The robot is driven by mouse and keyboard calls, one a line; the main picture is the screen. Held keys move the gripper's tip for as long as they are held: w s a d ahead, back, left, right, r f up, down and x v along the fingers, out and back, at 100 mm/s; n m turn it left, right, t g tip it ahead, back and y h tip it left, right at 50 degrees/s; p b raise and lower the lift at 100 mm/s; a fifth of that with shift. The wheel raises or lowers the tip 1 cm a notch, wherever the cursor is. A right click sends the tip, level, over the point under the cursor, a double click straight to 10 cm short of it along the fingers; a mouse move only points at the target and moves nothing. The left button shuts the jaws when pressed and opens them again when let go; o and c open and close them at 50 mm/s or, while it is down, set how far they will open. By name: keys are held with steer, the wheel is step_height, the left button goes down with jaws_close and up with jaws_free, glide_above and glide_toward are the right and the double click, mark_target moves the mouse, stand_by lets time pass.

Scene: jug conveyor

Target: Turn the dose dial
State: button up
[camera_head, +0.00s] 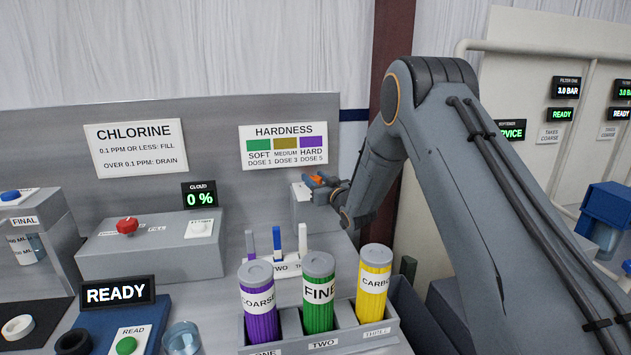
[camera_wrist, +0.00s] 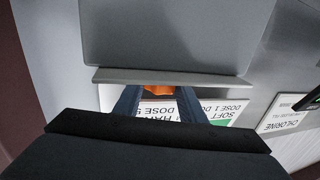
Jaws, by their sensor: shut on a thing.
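The orange dose dial (camera_head: 316,181) sits on a small grey box (camera_head: 311,207) on the back panel, below the hardness card. In the wrist view, a small orange part of the dial (camera_wrist: 158,91) shows between my fingertips, just under the box's edge. My gripper (camera_head: 322,179) is shut on the dial, and its blue fingers also show in the wrist view (camera_wrist: 158,98). Most of the dial is hidden by the fingers and the box, so its setting cannot be read. The hardness card (camera_head: 284,145) lists soft dose 1, medium dose 3, hard dose 5.
Purple, green and yellow cartridges (camera_head: 319,292) stand in a grey rack (camera_head: 360,334) below the box. Small coloured sticks (camera_head: 277,240) stand behind them. A grey console with a red knob (camera_head: 127,226) is at left. A clear jug (camera_head: 181,338) stands at front.

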steer(key=m+t+h+b, duration=0.1)
steer(key=m+h+b, duration=0.1)
steer(key=h, duration=0.1)
steer(key=shift+a+h, duration=0.15)
steer(key=shift+h, duration=0.15)
steer(key=shift+m+t+h+b, duration=0.3)
steer(key=shift+m+h+b, duration=0.55)
steer(key=shift+m+h, duration=0.75)
steer(key=shift+h, duration=0.4)
steer(key=o, duration=1)
steer(key=shift+o, duration=0.2)
steer(key=s+b, duration=0.2)
steer(key=s, duration=0.6)
steer(key=shift+w, duration=0.1)
